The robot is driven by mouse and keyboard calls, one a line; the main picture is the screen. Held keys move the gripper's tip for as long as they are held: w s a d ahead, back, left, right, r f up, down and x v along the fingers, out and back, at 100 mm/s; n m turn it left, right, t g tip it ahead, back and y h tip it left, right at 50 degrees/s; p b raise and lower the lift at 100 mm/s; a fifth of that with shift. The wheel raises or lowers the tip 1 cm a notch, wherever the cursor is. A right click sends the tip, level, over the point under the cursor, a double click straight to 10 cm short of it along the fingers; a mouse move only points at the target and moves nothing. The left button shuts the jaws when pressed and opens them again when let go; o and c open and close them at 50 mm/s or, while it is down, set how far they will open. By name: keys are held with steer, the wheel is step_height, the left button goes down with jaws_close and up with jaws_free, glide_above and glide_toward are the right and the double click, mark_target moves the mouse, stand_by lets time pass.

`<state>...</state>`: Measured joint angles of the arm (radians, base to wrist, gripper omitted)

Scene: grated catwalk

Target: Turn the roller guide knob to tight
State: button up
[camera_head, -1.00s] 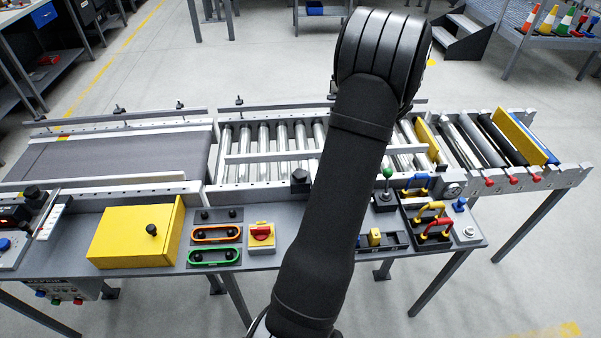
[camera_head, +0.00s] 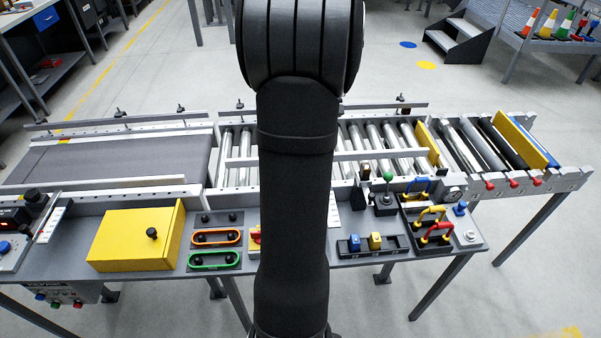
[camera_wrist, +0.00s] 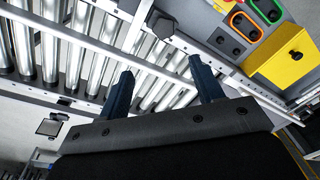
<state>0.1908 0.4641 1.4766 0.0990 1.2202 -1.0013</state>
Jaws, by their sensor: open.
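My gripper (camera_wrist: 161,66) shows in the wrist view with its two dark fingers spread wide and nothing held between them. Beyond the fingertips, a black knob (camera_wrist: 162,25) sits near the front rail of the roller conveyor (camera_wrist: 85,40). It looks like the roller guide knob, apart from the fingers. Its tight or loose setting cannot be read. In the head view my arm covers the middle of the conveyor's front rail, so the knob there and most of my gripper are hidden.
A yellow box (camera_head: 135,238) and orange (camera_head: 216,237) and green (camera_head: 214,259) looped panels stand left of my arm. To the right are a green-topped lever (camera_head: 388,177), blue and yellow switches (camera_head: 365,243) and a red handle (camera_head: 437,233).

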steer(key=f+n, duration=0.1)
steer(key=f, duration=0.4)
steer(key=a+f+n, duration=0.1)
steer(key=f+n, duration=0.1)
steer(key=f, duration=0.3)
steer(key=s+a+f+n+h, duration=0.1)
steer(key=f+n, duration=0.1)
steer(key=f, duration=0.3)
steer(key=c, duration=1)
